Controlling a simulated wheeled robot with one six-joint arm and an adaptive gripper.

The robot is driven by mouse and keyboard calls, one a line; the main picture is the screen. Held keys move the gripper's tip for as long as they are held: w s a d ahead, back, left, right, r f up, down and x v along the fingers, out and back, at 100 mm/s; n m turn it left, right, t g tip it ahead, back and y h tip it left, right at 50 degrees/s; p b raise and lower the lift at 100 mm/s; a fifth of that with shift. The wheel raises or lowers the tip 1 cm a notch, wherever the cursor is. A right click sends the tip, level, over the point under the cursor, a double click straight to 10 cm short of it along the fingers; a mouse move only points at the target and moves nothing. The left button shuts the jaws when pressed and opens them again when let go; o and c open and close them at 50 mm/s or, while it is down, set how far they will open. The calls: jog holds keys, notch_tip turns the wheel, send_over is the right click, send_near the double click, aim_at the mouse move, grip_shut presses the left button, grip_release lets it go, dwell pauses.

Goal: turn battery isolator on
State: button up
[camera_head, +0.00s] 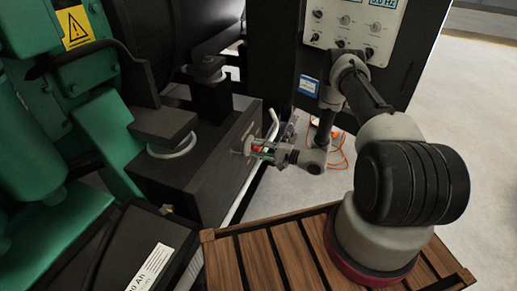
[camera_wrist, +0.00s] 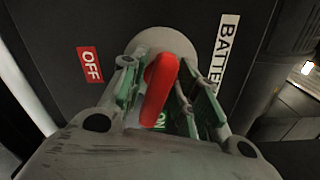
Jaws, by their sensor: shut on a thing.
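The battery isolator has a red handle (camera_wrist: 160,88) on a round grey base (camera_wrist: 165,40), mounted on a dark panel. In the wrist view the handle points down and slightly left, toward a green ON label (camera_wrist: 161,121) that is partly hidden behind it and my gripper. A red OFF label (camera_wrist: 90,66) is to the left. A white label reading BATTE (camera_wrist: 225,55) is to the right, its end hidden. My gripper (camera_wrist: 158,82) has its green-lined fingers on both sides of the handle, shut on it. In the head view my gripper (camera_head: 259,149) reaches the dark box's side.
The dark box (camera_head: 205,165) belongs to the base beside the green genset (camera_head: 40,90). A control panel (camera_head: 355,25) stands at the back. Orange cable (camera_head: 338,150) lies on the floor behind my arm. A battery (camera_head: 130,250) is at the lower left. Open floor lies to the right.

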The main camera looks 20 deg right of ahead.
jog(key=shift+s+n, duration=0.1)
jog(key=shift+n, duration=1.4)
jog(key=o, duration=0.8)
jog(key=shift+c, duration=0.2)
jog(key=v, duration=1.2)
